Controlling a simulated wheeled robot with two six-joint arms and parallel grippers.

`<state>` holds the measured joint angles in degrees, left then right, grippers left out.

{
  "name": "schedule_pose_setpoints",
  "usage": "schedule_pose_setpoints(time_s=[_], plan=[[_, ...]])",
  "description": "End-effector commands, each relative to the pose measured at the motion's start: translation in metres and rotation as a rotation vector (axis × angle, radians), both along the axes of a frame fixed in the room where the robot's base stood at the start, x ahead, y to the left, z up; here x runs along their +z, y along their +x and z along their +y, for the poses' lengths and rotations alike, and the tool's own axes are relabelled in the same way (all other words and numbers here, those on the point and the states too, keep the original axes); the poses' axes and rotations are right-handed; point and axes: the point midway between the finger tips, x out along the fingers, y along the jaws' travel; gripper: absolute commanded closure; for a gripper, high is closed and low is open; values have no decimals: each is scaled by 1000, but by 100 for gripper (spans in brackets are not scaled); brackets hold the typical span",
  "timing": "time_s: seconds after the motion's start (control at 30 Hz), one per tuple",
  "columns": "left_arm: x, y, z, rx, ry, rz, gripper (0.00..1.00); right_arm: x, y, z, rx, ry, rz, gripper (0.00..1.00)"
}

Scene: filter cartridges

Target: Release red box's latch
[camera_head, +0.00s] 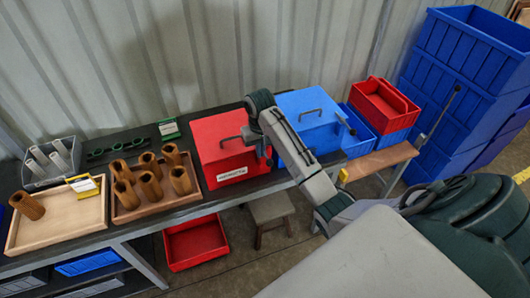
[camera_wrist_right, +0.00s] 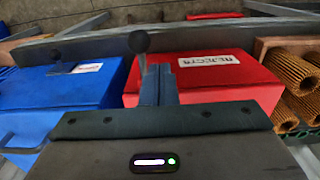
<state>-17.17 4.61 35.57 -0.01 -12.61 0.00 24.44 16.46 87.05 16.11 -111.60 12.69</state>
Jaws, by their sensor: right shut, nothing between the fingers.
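The red box (camera_head: 222,165) stands on the dark bench with its lid down and a white label on its front. In the right wrist view the red box (camera_wrist_right: 225,92) shows upside down. A dark ball knob on a thin lever (camera_wrist_right: 139,42) stands near the corner of the red box facing the blue box; it looks like the latch. My right gripper (camera_head: 264,146) is at the red box's right side and hides that side in the head view. Its fingers (camera_wrist_right: 160,72) are shut and empty, close beside the lever; contact cannot be told. My left gripper is out of view.
A closed blue box (camera_head: 304,105) stands close on the right, with its own lever (camera_head: 345,122). A tray of brown cartridges (camera_head: 152,208) lies to the left. A red bin (camera_head: 195,243) and a stool (camera_head: 271,208) are below the bench's front edge.

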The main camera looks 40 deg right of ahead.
Motion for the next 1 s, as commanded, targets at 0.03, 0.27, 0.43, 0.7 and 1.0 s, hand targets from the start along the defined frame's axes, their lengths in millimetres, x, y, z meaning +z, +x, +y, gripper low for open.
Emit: schedule_pose_setpoints(time_s=[0.03, 0.27, 0.43, 0.7, 1.0], plan=[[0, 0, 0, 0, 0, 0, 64, -1, 0, 0, 0, 0, 1, 100], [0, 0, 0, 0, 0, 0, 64, -8, 0, 0, 0, 0, 1, 100], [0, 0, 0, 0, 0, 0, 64, -13, 0, 0, 0, 0, 1, 100], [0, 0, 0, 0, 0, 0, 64, -21, 0, 0, 0, 0, 1, 100], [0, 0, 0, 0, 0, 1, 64, -30, 0, 0, 0, 0, 0, 100]])
